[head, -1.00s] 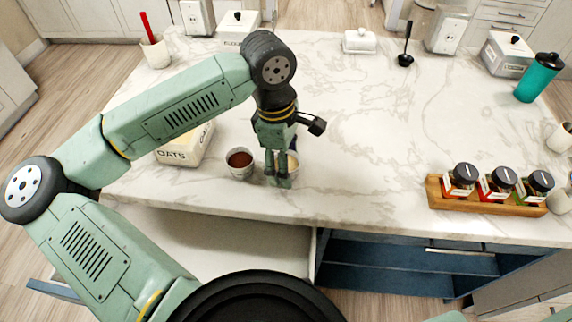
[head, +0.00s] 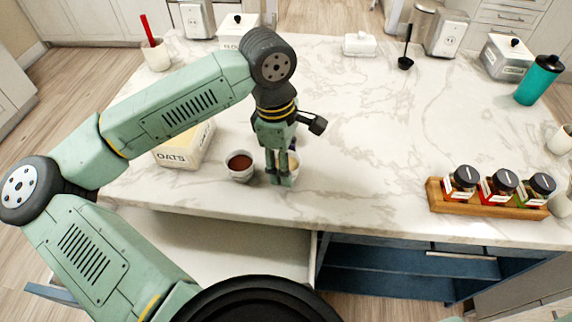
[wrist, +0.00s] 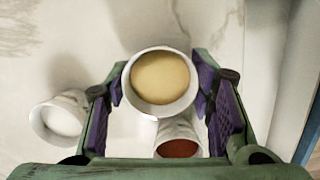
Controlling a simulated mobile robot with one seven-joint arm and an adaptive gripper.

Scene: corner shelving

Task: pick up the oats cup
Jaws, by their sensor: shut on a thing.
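The oats cup, a white cup with a beige filling (wrist: 160,78), sits between the purple finger pads in the wrist view. My gripper (head: 279,181) is shut on it, one finger on each side. In the head view the cup (head: 294,169) is mostly hidden behind my fingers near the counter's front edge. I cannot tell for sure whether its base is clear of the counter.
A cup with red-brown filling (head: 240,166) stands just left of my gripper. Another white cup (wrist: 60,117) shows in the wrist view. A box marked OATS (head: 184,150) is further left. A wooden spice rack (head: 487,204) stands right. The counter middle is clear.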

